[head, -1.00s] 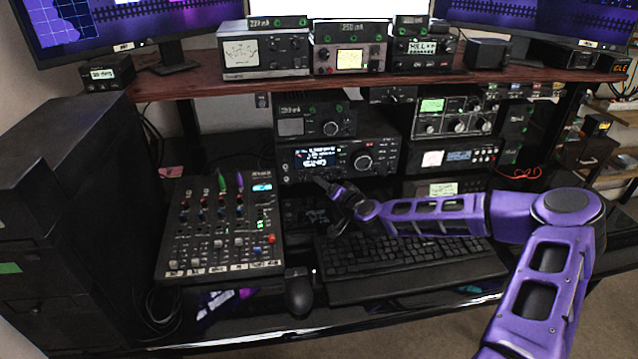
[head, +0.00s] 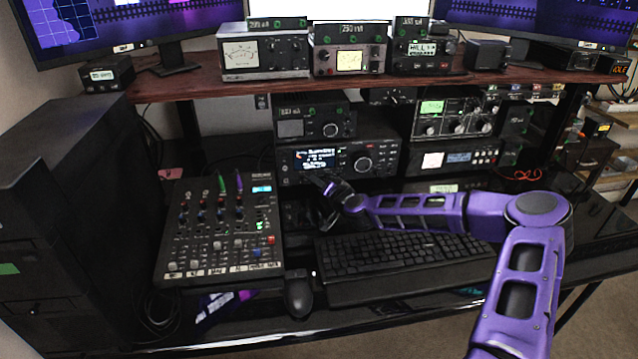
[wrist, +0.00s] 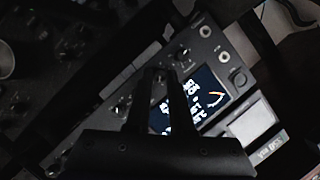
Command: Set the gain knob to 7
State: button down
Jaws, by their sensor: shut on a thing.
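The radio (head: 382,146) with a lit display and a large round dial stands in the middle of the desk. Its display (wrist: 212,92) also shows in the wrist view, turned and partly covered by my fingers. My gripper (head: 323,179) is at the lower front of this radio, below the display. In the wrist view my gripper (wrist: 161,74) is shut on a small knob at the panel, mostly hidden between the fingertips. Other small controls (wrist: 182,53) sit beside the fingers. I cannot read any label or scale that identifies the gain knob or its setting.
A mixer (head: 212,240) with several knobs and sliders lies to the left. A keyboard (head: 400,262) lies below my forearm, and a mouse (head: 298,296) is left of it. A smaller radio (head: 315,123) sits on top of the main one. More radios stand to the right.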

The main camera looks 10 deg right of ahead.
jog(key=shift+m+y, duration=0.3)
jog(key=shift+m, duration=0.3)
jog(key=c, duration=0.8)
grip_release()
jog(key=shift+s+d, duration=0.1)
jog(key=p+v, duration=0.1)
jog(key=v, duration=1.6)
jog(key=shift+s+f+p, duration=0.15)
jog(key=shift+s+p, duration=0.05)
jog(key=shift+p, duration=0.1)
